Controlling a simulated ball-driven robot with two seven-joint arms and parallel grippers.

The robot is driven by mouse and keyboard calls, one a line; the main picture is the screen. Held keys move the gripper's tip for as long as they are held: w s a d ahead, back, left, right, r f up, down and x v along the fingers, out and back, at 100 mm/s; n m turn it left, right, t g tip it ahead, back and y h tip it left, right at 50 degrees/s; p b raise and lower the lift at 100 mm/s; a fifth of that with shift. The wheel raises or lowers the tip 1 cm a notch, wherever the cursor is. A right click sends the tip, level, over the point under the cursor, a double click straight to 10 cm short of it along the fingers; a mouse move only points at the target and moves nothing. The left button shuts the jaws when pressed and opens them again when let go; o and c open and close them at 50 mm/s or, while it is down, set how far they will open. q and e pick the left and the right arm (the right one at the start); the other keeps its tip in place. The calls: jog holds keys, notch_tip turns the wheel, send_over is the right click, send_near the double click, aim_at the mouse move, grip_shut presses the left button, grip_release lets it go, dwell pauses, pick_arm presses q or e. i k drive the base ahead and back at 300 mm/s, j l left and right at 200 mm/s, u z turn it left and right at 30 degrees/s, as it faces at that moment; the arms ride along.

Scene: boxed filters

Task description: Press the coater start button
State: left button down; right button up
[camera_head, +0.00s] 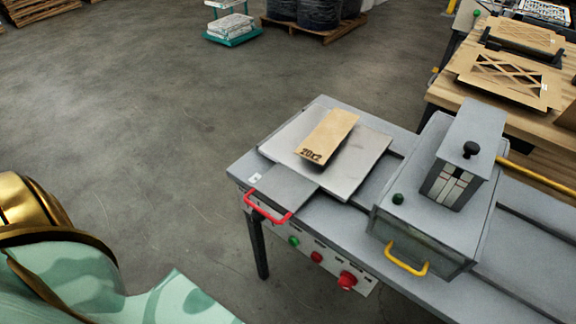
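The coater is a grey metal machine (360,222) at the right of centre. Its sloping front panel carries a green button (294,241), a red button (316,257) and a larger red mushroom button (347,280). Their labels are too small to read, so I cannot confirm which is the start button. A dark green knob (398,198) sits on top of the boxy housing (425,205). Neither of my grippers is in view. Nothing touches or covers the panel buttons.
A brown cardboard piece marked "20x2" (328,138) lies on the metal plate (370,160). A red handle (268,208) and a yellow handle (406,260) stick out in front. A wooden table (438,95) with cardboard frames stands behind right. Open concrete floor lies left.

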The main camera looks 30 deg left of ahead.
aim_at(293, 241)
jog(key=u, duration=0.85)
jog(key=k+j, duration=0.05)
